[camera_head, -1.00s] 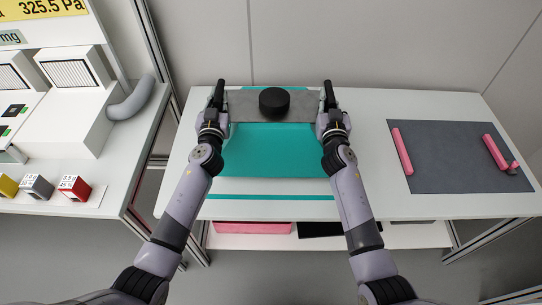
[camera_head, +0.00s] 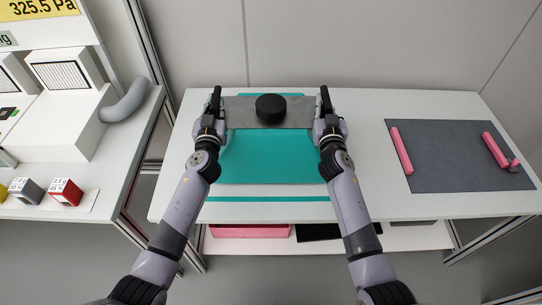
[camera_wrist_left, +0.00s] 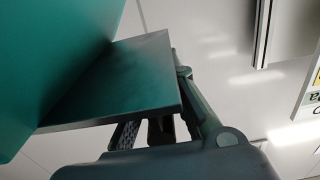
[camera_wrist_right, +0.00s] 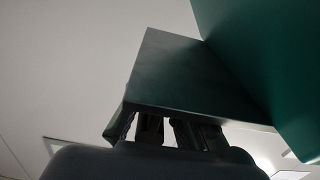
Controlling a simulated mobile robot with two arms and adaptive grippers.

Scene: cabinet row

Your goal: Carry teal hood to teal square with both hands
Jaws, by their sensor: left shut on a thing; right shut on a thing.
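The teal hood (camera_head: 275,160) has a teal front face, a grey top plate (camera_head: 240,112) and a round black piece on top. My left gripper (camera_head: 215,98) is shut on the left end of the hood, and my right gripper (camera_head: 325,98) is shut on the right end. The hood also shows in the left wrist view (camera_wrist_left: 50,60) and the right wrist view (camera_wrist_right: 275,70). Teal strips of the square (camera_head: 270,199) show on the white table in front of and behind the hood; the hood hides the middle. I cannot tell the gap under the hood.
The white table (camera_head: 365,195) is bare around the hood. A dark grey mat (camera_head: 450,160) with pink bars lies at the right. A pink box (camera_head: 250,230) sits on the shelf below. A side bench with white equipment (camera_head: 65,115) stands at the left.

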